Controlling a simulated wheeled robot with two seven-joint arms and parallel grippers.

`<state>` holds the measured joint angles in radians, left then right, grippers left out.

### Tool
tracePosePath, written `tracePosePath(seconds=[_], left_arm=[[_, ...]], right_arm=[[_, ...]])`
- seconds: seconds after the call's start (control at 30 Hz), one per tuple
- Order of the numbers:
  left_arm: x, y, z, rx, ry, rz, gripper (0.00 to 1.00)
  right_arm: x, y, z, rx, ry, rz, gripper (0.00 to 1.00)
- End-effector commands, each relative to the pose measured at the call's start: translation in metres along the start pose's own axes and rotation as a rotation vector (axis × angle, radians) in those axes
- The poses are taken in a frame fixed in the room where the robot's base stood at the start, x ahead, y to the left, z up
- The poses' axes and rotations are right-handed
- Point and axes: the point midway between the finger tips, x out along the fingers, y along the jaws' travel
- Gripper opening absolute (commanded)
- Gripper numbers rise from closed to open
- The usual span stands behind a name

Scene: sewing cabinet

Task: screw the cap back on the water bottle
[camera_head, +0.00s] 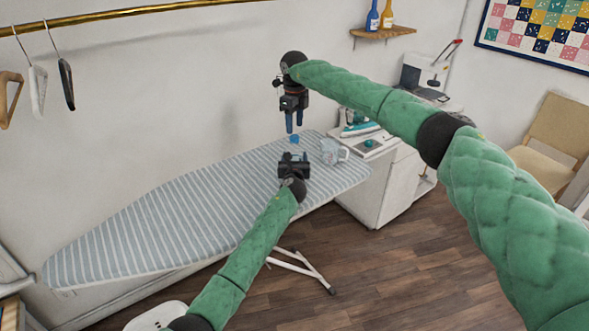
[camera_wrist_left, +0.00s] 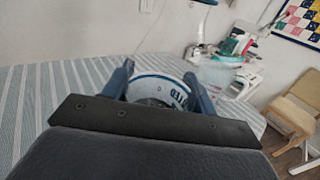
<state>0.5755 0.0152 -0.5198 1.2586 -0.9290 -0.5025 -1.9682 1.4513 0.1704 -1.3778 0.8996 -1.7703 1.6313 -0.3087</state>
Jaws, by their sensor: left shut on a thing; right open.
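My left gripper (camera_head: 293,157) is over the striped ironing board and shut on the water bottle. In the left wrist view the bottle (camera_wrist_left: 160,88) shows as a rounded body with a blue-edged white label, held between the blue fingers. My right gripper (camera_head: 294,130) is open, pointing down just above the left one. A small blue cap (camera_head: 294,140) shows right below its fingertips, above the left gripper. I cannot tell whether the cap sits on the bottle's neck. Most of the bottle is hidden in the head view by my left gripper.
The ironing board (camera_head: 150,225) is clear to the left. A clear jug (camera_head: 333,152) stands on it just right of my left gripper. Beyond it are an iron (camera_head: 358,128) and a white cabinet (camera_head: 385,185). A wooden chair (camera_head: 549,140) stands far right.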

Motion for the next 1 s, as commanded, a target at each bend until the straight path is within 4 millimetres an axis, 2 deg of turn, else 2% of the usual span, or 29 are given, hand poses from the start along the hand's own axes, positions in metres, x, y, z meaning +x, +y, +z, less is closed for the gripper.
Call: tracePosePath(seconds=[0.1,0.3,0.63,0.87,1.0], left_arm=[[0.0,0.0,0.0,0.0,0.0,0.0,0.0],[0.0,0.0,0.0,0.0,0.0,0.0,0.0],[0.0,0.0,0.0,0.0,0.0,0.0,0.0],[0.0,0.0,0.0,0.0,0.0,0.0,0.0],[0.0,0.0,0.0,0.0,0.0,0.0,0.0]], right_arm=[[0.019,0.001,0.0,0.0,0.001,0.002,0.47],[0.038,0.0,0.0,0.0,0.0,0.0,0.47],[0.042,0.0,0.0,0.0,0.0,0.0,0.47],[0.042,0.0,0.0,0.0,0.0,0.0,0.02],[0.041,-0.001,0.0,0.001,0.0,-0.001,0.01]])
